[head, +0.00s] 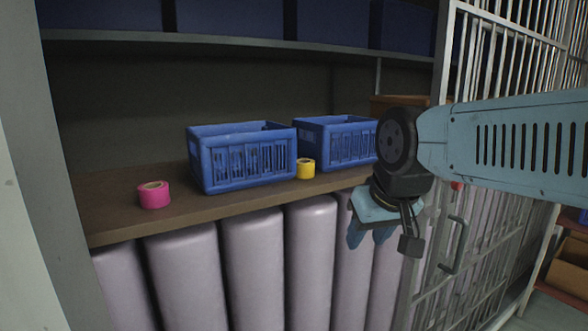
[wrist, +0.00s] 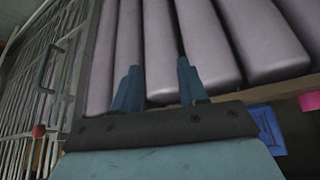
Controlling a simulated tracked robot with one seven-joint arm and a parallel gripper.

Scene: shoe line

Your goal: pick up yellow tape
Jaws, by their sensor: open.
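The yellow tape (head: 306,169) is a small roll on the wooden shelf, near its front edge, in front of the gap between two blue baskets. It is not visible in the wrist view. My gripper (head: 369,238) hangs in front of the shelf, to the right of the tape and lower than it, with its fingers pointing down. In the wrist view my gripper (wrist: 160,82) shows two blue fingers spread apart with nothing between them.
A left blue basket (head: 243,170) and a right blue basket (head: 340,148) stand on the shelf (head: 110,205). A pink tape roll (head: 153,195) sits at left. Pale rolls (head: 255,265) stand below. A barred gate (head: 470,225) is close on the right.

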